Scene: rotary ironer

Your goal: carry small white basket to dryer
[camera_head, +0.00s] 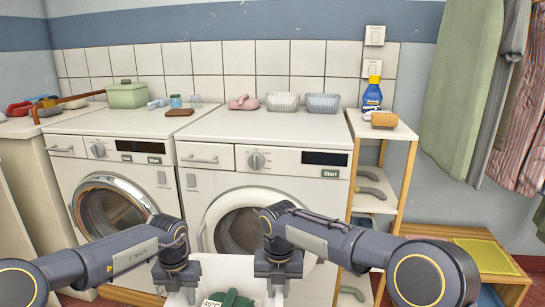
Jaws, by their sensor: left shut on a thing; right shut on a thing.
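The small white basket (218,268) is at the bottom centre of the head view, held between my two arms in front of the machines. It has a 40°C label and dark green cloth inside. My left gripper (178,290) is shut on its left side. My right gripper (278,287) is shut on its right side. The lower part of the basket is cut off by the frame. Two front-loading machines stand ahead: one on the left (112,165) and one on the right (263,190), both with round doors that look shut. I cannot tell which is the dryer.
A narrow wooden shelf (385,180) stands right of the machines. A low wooden bench (480,255) with a yellow mat is at lower right.

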